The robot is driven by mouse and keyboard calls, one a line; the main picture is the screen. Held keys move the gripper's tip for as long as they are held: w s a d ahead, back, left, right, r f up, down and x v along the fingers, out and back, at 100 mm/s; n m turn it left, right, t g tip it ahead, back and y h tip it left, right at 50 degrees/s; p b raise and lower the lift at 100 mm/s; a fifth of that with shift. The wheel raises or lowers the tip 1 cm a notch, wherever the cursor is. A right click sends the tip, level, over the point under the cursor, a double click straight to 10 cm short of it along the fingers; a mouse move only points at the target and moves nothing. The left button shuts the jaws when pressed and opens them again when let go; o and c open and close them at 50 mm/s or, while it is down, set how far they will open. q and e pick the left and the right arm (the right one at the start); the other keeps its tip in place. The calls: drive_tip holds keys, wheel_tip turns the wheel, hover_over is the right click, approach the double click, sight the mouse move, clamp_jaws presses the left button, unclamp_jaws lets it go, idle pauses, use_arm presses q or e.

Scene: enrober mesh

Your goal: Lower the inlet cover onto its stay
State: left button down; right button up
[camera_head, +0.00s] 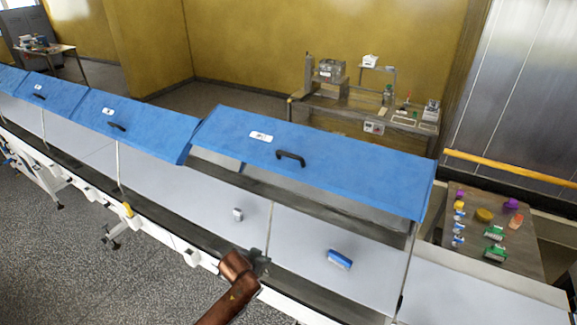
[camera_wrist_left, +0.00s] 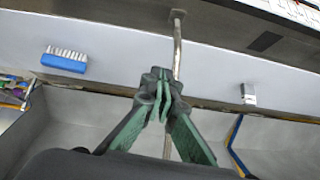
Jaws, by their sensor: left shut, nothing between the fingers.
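The nearest blue cover (camera_head: 350,168), with a black handle (camera_head: 291,157) and a white label, stands raised over the pale machine bed at the right end of the row. A thin stay rod (camera_head: 270,228) rises below it; in the left wrist view the metal rod (camera_wrist_left: 178,45) runs behind my fingertips. My left gripper (camera_head: 260,263) is at the machine's front edge, below the cover. In the left wrist view its green-padded fingers (camera_wrist_left: 162,88) are shut and empty, overlapping the rod; whether they touch it is unclear. My right gripper is not seen.
A blue brush (camera_head: 339,260) and a small grey-white block (camera_head: 238,214) lie on the bed either side of the rod. More blue covers (camera_head: 130,115) continue left. A side table (camera_head: 480,262) with small coloured items stands right; a bench with equipment stands behind.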

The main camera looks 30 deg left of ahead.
use_arm(q)
drive_tip(key=w+a+r+t+p, duration=0.15)
drive_tip(key=w+r, duration=0.35)
drive_tip(key=r, duration=0.9)
drive_tip(key=w+r+t, duration=0.2)
drive_tip(key=w+r, duration=0.3)
drive_tip(key=r, duration=1)
drive_tip(key=w+r+t+p, duration=0.15)
drive_tip(key=w+r, duration=0.35)
drive_tip(key=r, duration=0.9)
drive_tip(key=p, duration=0.3)
hover_over(289, 156)
drive_tip(key=w, duration=0.2)
drive_tip(key=f, duration=0.3)
drive_tip(key=shift+w+n+t+h, duration=0.2)
drive_tip(key=shift+n+t+h, duration=0.1)
drive_tip(key=shift+s+f+p, duration=0.25)
drive_tip(key=shift+s+f, duration=0.15)
drive_tip(key=shift+f, duration=0.25)
drive_tip(key=shift+s+f+p, duration=0.25)
drive_tip(key=shift+s+f, duration=0.1)
drive_tip(key=shift+f, duration=0.25)
drive_tip(key=shift+s+a+f, duration=0.1)
drive_tip(key=shift+s+f, duration=0.2)
drive_tip(key=shift+s, duration=0.15)
drive_tip(key=shift+f, duration=0.2)
drive_tip(key=shift+w, duration=0.1)
